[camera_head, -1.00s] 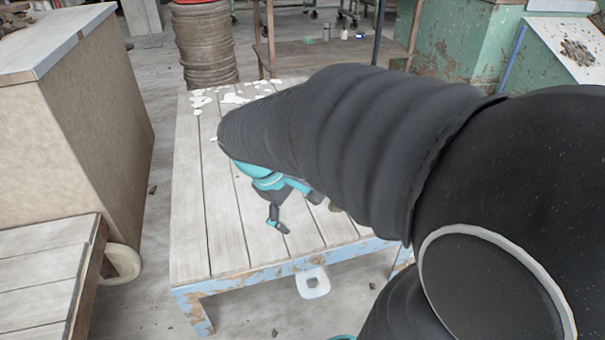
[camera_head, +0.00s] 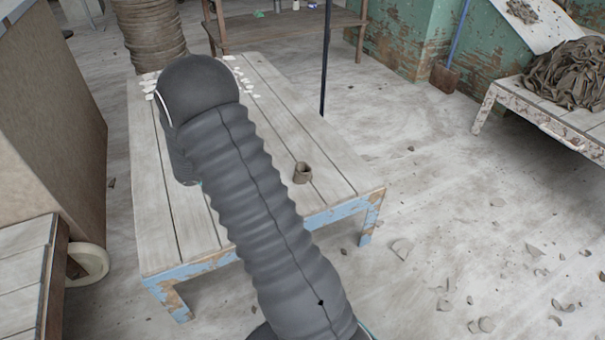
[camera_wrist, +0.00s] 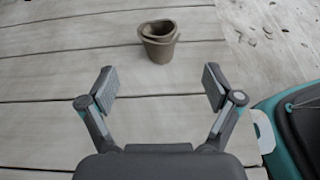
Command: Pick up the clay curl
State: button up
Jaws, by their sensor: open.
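The clay curl (camera_head: 302,173) is a small brown rolled piece standing on the wooden table (camera_head: 260,95), near its right front part in the head view. In the wrist view the clay curl (camera_wrist: 158,41) stands upright on the planks, ahead of the fingertips and roughly centred between them. My gripper (camera_wrist: 160,88) is open and empty, with its two fingers spread apart, and it does not touch the curl. In the head view my gripper is hidden behind my arm.
White flakes (camera_head: 240,75) lie at the table's far end. A tall beige block (camera_head: 50,110) stands at the left. A dark pole (camera_head: 325,60) rises beyond the table. A heap of clay trimmings (camera_head: 570,75) lies on a bench at the right. Debris is scattered over the floor.

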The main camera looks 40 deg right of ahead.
aim_at(295, 172)
jog(key=shift+w+d+f, duration=0.1)
jog(key=shift+d+f, duration=0.1)
jog(key=shift+f, duration=0.1)
jog(key=b+x, duration=0.1)
jog(key=x, duration=0.6)
jog(key=shift+d+f, duration=0.1)
jog(key=shift+d, duration=0.2)
jog(key=shift+r+b+x, duration=0.15)
jog(key=shift+x, duration=1.3)
jog(key=shift+r+b+x, duration=0.15)
jog(key=shift+x, duration=1.3)
